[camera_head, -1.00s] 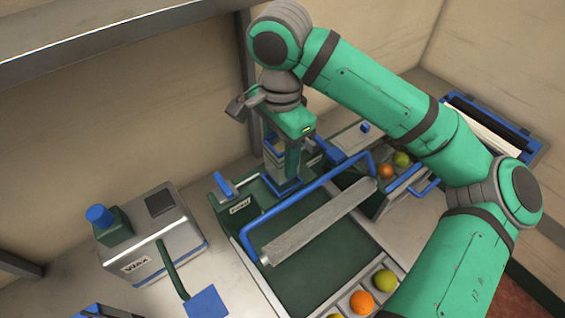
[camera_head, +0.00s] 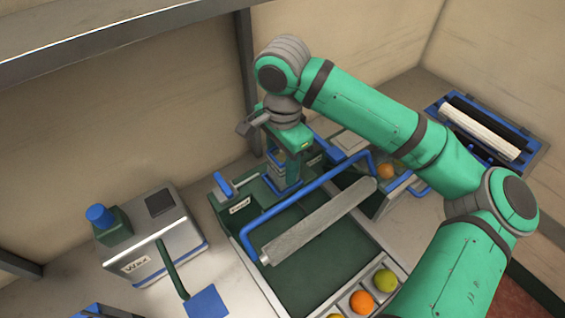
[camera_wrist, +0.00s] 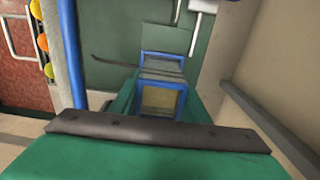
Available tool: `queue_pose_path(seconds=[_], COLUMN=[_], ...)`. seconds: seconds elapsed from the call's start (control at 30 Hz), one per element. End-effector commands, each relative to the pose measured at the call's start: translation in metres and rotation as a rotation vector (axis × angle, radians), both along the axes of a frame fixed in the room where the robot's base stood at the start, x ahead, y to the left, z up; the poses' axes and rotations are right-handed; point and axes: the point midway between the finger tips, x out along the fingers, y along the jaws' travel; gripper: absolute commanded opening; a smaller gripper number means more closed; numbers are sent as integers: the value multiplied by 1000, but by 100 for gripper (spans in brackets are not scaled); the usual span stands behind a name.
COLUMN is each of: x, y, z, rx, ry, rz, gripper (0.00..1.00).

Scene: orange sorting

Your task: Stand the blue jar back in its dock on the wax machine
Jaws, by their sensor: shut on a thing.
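The wax machine (camera_head: 155,240) is a grey box labelled "Wax" at the left of the head view. A short blue cylinder (camera_head: 99,215) sits in a dark green holder (camera_head: 114,231) on its top; I cannot tell whether this is the jar. My gripper (camera_head: 286,165) points down at the back of the green tray, well to the right of the machine. It is shut on a grey, blue-framed block (camera_head: 283,184), which also shows beyond my palm in the wrist view (camera_wrist: 162,70). The fingertips are largely hidden.
A blue rail (camera_head: 300,200) and a grey roller (camera_head: 320,221) cross the green tray (camera_head: 308,272). Oranges and green fruit (camera_head: 362,302) lie in a slotted tray at front right. A dark green lever with a blue plate (camera_head: 207,302) stands before the machine. A wall is behind.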

Motion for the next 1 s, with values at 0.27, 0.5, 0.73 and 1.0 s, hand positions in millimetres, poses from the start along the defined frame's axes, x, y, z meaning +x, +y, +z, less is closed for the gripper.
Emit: queue_pose_path(seconds=[0.27,0.5,0.73,1.0], x=[0,0,1,1], y=[0,0,1,0], z=[0,5,42,95], rx=[0,-1,0,-1], ry=[0,-1,-4,-2], rz=[0,0,1,-1], gripper=[61,61,61,61])
